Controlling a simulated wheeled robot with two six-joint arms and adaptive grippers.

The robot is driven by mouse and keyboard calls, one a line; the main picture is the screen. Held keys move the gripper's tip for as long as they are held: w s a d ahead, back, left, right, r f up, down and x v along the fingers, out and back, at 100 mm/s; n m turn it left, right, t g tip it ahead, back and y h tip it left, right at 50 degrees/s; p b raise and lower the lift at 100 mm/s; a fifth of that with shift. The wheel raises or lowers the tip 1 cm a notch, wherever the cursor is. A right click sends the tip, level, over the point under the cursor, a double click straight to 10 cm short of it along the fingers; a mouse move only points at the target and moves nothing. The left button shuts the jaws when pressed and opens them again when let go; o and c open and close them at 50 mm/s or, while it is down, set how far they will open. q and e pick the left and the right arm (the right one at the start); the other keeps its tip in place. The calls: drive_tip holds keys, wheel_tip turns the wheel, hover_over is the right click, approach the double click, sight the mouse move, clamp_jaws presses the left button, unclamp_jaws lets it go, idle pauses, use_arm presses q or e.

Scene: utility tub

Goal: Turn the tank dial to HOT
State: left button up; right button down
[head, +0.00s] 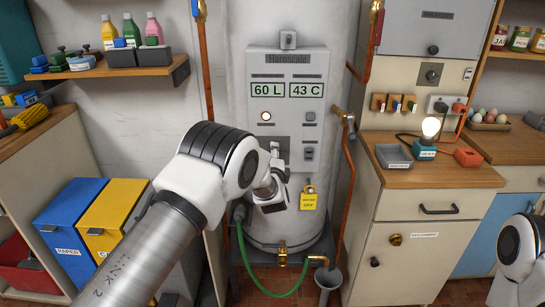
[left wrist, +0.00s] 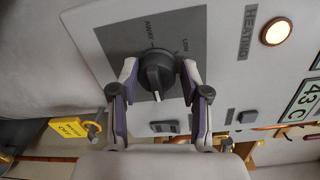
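The tank (head: 342,110) carries a grey control panel (head: 318,68) with readouts of 60 L and 43 C and a lit round lamp. The black tank dial (left wrist: 156,72) sits on a dark grey plate in the left wrist view, with AWAY and LOW readable beside it. HOT cannot be read, and which mark the dial points to is unclear. My left gripper (left wrist: 159,70) is open, one finger on each side of the dial; contact cannot be told. In the head view my left gripper (head: 276,178) hides the dial. My right gripper is out of view.
A yellow tag (head: 309,198) hangs just right of my left gripper. Copper pipes (head: 348,190) run beside the tank, and a green hose (head: 255,277) loops below. A wooden counter (head: 440,174) stands at right.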

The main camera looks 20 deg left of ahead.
use_arm(q)
drive_tip(key=shift+o, duration=0.3)
drive_tip(key=shift+f, duration=0.1)
drive_tip(key=v, duration=1.2)
drive_tip(key=shift+a, duration=0.1)
